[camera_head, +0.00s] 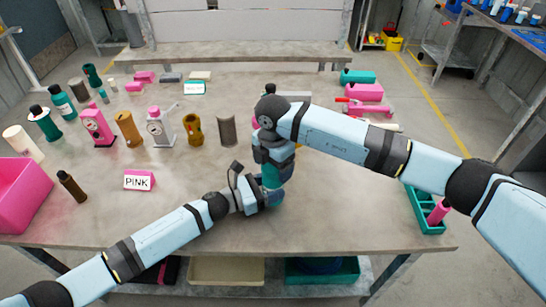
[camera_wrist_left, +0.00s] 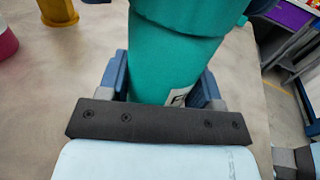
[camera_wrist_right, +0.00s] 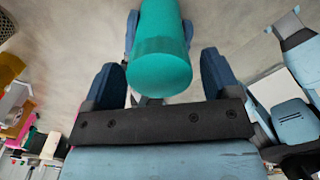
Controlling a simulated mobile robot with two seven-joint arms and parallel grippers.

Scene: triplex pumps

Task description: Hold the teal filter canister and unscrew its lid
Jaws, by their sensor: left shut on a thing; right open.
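The teal filter canister shows upright in the left wrist view (camera_wrist_left: 172,60), between the blue fingers of my left gripper (camera_wrist_left: 163,82), which is shut on it. Its wider teal lid (camera_wrist_left: 195,8) is at the top of that view, partly cut off. In the right wrist view the lid end (camera_wrist_right: 162,72) lies between the spread fingers of my right gripper (camera_wrist_right: 160,82), with gaps on both sides. My right gripper is open and comes from above. In the head view the canister (camera_head: 271,177) is mostly hidden by both grippers.
A PINK sign (camera_head: 139,181), a brown bottle (camera_head: 71,186) and a pink bin (camera_head: 20,194) are on the table's left. Several bottles and pump parts stand farther back. A teal tray (camera_head: 428,216) with a pink cylinder is at right.

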